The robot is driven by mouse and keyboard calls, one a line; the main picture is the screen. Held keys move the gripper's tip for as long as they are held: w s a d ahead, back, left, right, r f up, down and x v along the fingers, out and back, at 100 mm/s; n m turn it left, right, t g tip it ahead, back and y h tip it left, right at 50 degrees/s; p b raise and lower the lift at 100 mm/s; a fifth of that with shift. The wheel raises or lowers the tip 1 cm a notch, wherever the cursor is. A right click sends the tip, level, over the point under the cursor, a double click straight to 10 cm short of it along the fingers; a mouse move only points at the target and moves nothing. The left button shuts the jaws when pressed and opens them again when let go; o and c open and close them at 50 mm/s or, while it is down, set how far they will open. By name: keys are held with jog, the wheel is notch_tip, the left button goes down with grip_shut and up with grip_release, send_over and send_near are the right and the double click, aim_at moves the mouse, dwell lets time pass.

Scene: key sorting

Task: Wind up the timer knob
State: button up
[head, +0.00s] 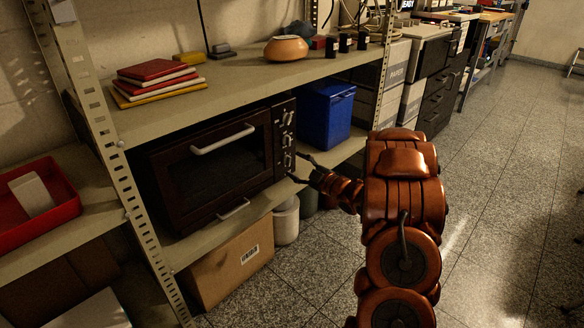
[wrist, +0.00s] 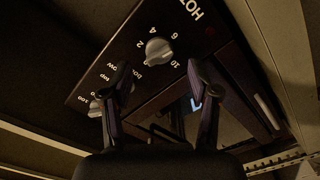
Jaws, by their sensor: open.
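The toaster oven (head: 220,160) stands on the middle shelf with its door shut. Its dark control panel with a column of knobs (head: 288,138) is on its right side. In the wrist view, a grey knob (wrist: 158,50) is ringed by numbers such as 2, 4, 6 and 10, which looks like the timer dial. A second knob (wrist: 97,107) is partly hidden by a finger. My gripper (head: 296,166) is open and empty in front of the lower panel. In the wrist view its fingers (wrist: 158,72) point towards the numbered knob, one to each side; contact cannot be told.
A blue bin (head: 326,112) stands right of the oven on the same shelf. A metal shelf post (head: 130,190) rises at the oven's front left. The upper shelf (head: 240,80) holds books and a pot. Open floor (head: 500,180) lies to the right.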

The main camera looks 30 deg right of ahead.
aim_at(288, 161)
jog(key=shift+x, duration=1.2)
